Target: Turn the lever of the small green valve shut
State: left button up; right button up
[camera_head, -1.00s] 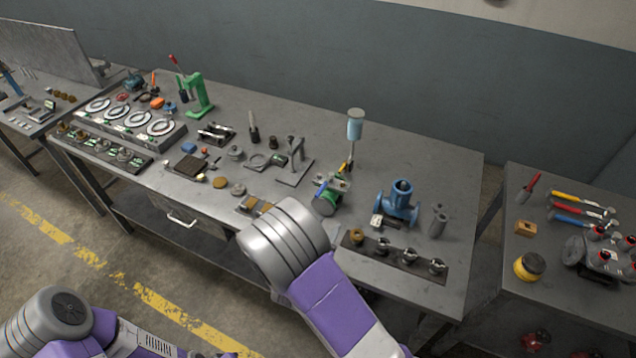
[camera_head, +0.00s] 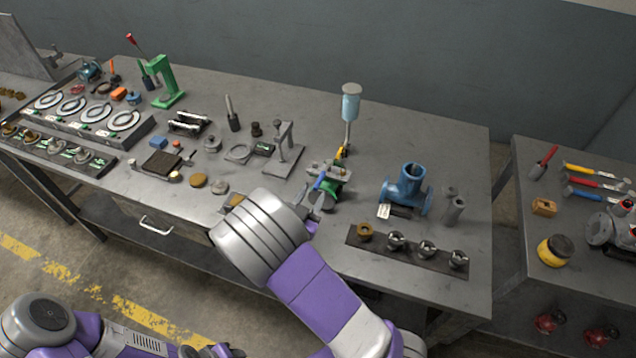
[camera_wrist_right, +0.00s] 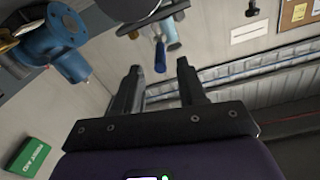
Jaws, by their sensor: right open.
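The small green valve (camera_head: 333,192) sits on the bench, left of the blue valve body. Its blue-handled lever (camera_head: 320,182) sticks out toward me. My right gripper (camera_head: 316,200) is open and close in front of the valve, near the lever. In the right wrist view a blue lever end (camera_wrist_right: 160,55) shows just past and between the open fingertips (camera_wrist_right: 158,68); I cannot tell if they touch it. The gripper and wrist hide part of the valve's near side. A dark part at the bottom edge of the head view may be my left gripper (camera_head: 214,351); its jaws are unclear.
The blue valve body (camera_head: 405,190) stands close on the right. A strip with several metal fittings (camera_head: 410,249) lies at the bench's front edge. A stand with a light-blue cylinder (camera_head: 351,106) rises behind the green valve. The bench's back right is clear.

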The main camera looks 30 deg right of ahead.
aim_at(323, 173)
jog(key=shift+x, duration=2.75)
grip_shut()
